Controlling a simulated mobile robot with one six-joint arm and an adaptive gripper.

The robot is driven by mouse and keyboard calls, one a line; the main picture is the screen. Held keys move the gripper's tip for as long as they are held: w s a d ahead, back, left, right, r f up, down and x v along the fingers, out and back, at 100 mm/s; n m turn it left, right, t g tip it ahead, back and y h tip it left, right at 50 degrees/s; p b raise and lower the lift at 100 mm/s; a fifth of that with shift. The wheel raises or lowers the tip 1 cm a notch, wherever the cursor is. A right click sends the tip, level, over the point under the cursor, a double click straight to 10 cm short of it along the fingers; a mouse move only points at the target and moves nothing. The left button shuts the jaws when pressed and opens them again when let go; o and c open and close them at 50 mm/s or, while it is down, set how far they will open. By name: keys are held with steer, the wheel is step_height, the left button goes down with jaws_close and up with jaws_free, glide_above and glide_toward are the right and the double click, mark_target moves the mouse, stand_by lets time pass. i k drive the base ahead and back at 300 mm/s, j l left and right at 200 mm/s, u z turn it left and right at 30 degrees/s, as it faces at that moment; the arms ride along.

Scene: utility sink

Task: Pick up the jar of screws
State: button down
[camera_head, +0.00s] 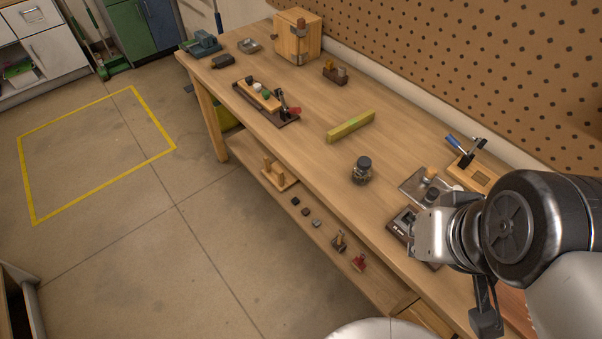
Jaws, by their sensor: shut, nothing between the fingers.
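My gripper (425,238) is at the lower right, to the right of the jar and nearer the camera. It is shut and empty, apart from the jar. Its fingertips are hard to make out against the dark tray behind them.
A yellow-green bar (350,127) lies left of the jar. A metal plate (415,188) with small parts and a dark tray (400,223) lie to its right. A clamp board (266,104) and a wooden box (297,37) are farther left. Bare bench surrounds the jar.

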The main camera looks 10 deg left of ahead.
mark_target(359, 177)
steer(key=i+j+z, duration=0.2)
steer(key=j, duration=0.15)
steer(key=i+j+z, duration=0.15)
steer(key=j, duration=0.25)
steer(key=i+j+z, duration=0.2)
steer(key=j, duration=0.2)
steer(key=j+z, duration=0.15)
steer(key=j, duration=0.25)
steer(key=i+j+z, duration=0.2)
steer(key=j, duration=0.2)
steer(key=k, duration=0.1)
